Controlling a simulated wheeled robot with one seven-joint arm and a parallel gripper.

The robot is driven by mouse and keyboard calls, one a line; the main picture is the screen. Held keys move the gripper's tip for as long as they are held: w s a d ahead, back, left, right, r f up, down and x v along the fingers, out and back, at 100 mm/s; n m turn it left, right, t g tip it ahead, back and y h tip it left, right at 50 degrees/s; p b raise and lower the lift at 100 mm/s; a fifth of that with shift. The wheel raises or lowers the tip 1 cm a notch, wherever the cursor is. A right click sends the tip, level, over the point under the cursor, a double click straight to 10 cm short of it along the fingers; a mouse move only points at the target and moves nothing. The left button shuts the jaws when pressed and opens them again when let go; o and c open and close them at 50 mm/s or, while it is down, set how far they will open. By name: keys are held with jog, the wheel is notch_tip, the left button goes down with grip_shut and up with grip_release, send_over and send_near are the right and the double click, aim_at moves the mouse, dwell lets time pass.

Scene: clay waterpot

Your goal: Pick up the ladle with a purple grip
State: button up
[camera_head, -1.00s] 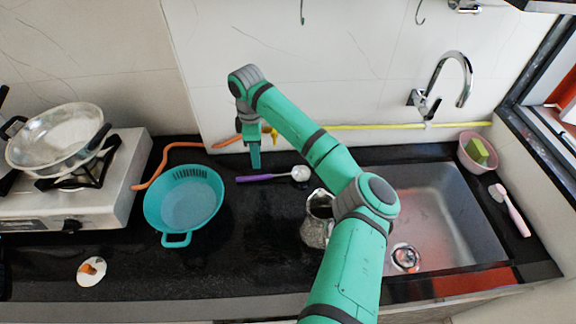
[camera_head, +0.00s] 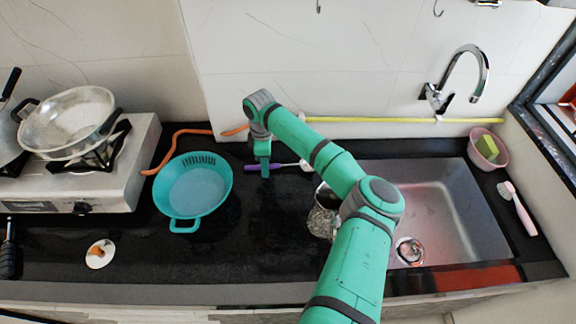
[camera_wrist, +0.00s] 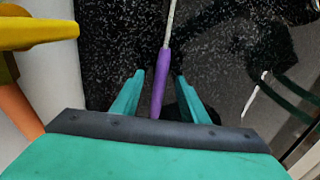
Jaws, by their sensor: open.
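The ladle with a purple grip (camera_head: 253,168) lies on the black counter near the back wall, with its metal end to the right, partly hidden behind my arm. In the wrist view its purple grip (camera_wrist: 160,84) lies between my fingers, with the thin metal handle running up out of the picture. My gripper (camera_head: 265,172) points down over the grip. In the wrist view my gripper (camera_wrist: 160,78) is open, with one finger on each side of the grip and a gap showing on both sides.
A teal colander (camera_head: 194,190) stands to the left. A metal pot (camera_head: 322,217) stands right of my gripper, partly behind my arm. A yellow valve handle (camera_wrist: 36,32) and orange hose (camera_head: 176,144) are near the wall. The sink (camera_head: 455,205) is at right.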

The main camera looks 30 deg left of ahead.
jog(key=shift+w+d, duration=0.1)
jog(key=c, duration=0.4)
grip_shut()
jog(key=shift+r, duration=0.1)
jog(key=shift+r, duration=0.65)
jog(key=s+d+r, duration=0.4)
jog(key=s+r, duration=0.7)
jog(key=s, duration=0.2)
jog(key=shift+s+r, duration=0.2)
jog(key=shift+r, duration=0.15)
jog(key=shift+d, duration=0.15)
